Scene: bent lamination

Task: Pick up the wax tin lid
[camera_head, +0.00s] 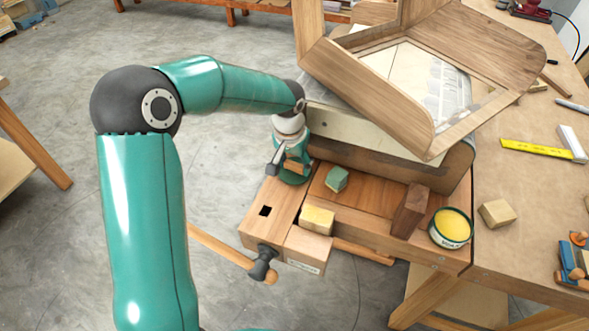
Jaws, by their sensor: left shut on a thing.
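The open wax tin (450,228), round and dark green with yellow wax inside, stands at the right end of the wooden bench. My left gripper (287,163) is over the bench's back left corner, pointing down. It is shut on a small round dark green thing (291,180) that looks like the wax tin lid. The fingers and wrist hide part of it, and I cannot tell whether it touches the bench. My right gripper is not in view.
A green block (337,179), a yellow block (317,218) and a dark wooden block (410,211) stand on the bench. A large bent-wood frame (462,117) rises behind. A tan block (497,213) and yellow square (537,149) lie on the right table.

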